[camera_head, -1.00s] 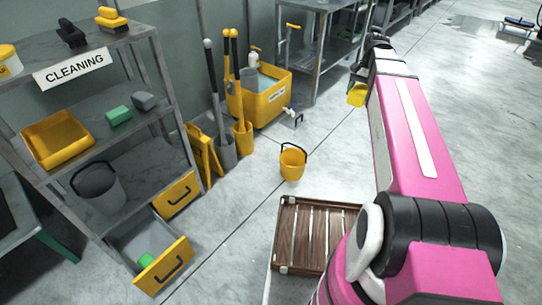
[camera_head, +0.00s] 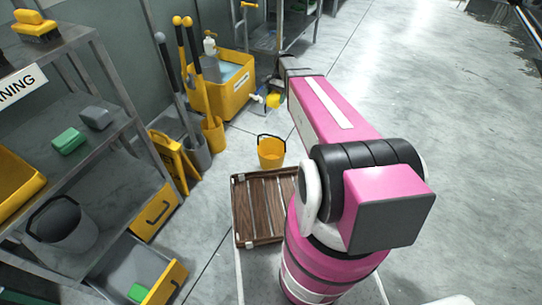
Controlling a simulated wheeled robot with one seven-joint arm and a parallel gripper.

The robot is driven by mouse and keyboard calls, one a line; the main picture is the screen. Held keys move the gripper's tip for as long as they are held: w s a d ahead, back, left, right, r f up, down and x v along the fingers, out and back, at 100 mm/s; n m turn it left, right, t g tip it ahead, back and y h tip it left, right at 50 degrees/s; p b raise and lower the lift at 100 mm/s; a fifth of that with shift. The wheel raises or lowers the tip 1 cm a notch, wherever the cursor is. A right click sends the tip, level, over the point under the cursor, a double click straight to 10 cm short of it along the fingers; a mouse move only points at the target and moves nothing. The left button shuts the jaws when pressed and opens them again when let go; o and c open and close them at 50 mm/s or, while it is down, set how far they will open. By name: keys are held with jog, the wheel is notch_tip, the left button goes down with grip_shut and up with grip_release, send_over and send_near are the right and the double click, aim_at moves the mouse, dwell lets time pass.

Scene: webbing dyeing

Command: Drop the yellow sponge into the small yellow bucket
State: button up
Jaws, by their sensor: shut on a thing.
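The small yellow bucket (camera_head: 271,153) stands upright on the floor, its dark handle raised, just beyond a wooden slatted platform. My gripper (camera_head: 273,92) is at the far end of my pink arm, above and beyond the bucket in the picture. It is shut on the yellow sponge (camera_head: 274,101), which shows as a small yellow patch below the wrist. The sponge is apart from the bucket. The fingers are small and partly hidden by my arm.
A large yellow tub (camera_head: 228,95) stands behind, with mop handles and a grey bucket (camera_head: 197,155) beside it. A metal shelf (camera_head: 110,190) with an open drawer (camera_head: 150,270) is on the left. The slatted platform (camera_head: 262,208) lies in front. Floor to the right is clear.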

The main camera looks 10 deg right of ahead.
jog(key=shift+m, duration=0.6)
jog(key=shift+w+a+f, duration=0.1)
jog(key=shift+w+f, duration=0.1)
jog(key=shift+f, duration=3.15)
jog(key=shift+w+d+f, duration=0.1)
jog(key=shift+w+f, duration=0.1)
jog(key=shift+f, duration=3.1)
jog(key=shift+w+a+f, duration=0.1)
jog(key=shift+w+f, duration=0.1)
jog(key=shift+f, duration=3.15)
jog(key=o, duration=0.9)
jog(key=v, duration=1)
jog(key=shift+d+r, duration=0.25)
jog(key=shift+r, duration=0.15)
jog(key=shift+s, duration=0.1)
